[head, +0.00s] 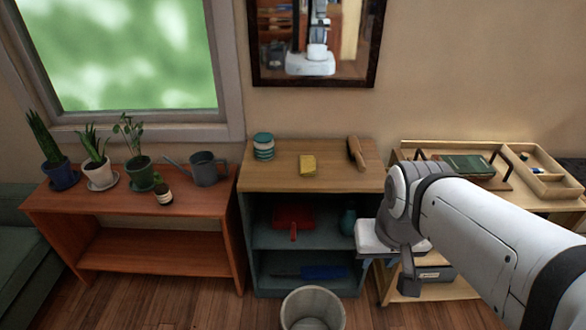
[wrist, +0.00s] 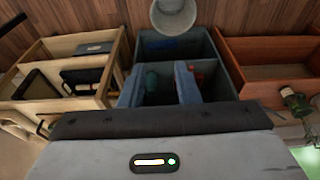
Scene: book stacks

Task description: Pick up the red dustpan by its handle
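The red dustpan (head: 293,216) lies on the upper shelf of the middle cabinet, its short handle pointing toward the front edge. In the wrist view, which is upside down, a little of the red dustpan (wrist: 200,78) shows behind one finger; most of it is hidden. My gripper (head: 378,266) hangs in front of the cabinet's right side, right of the dustpan and apart from it. In the wrist view its two fingers (wrist: 159,78) stand apart with nothing held between them.
A teal vase (head: 348,221) stands on the same shelf, right of the dustpan. A blue object (head: 324,272) lies on the shelf below. A bin (head: 312,309) stands on the floor in front. The cabinet top (head: 270,181) holds stacked jars, a yellow sponge and a brush.

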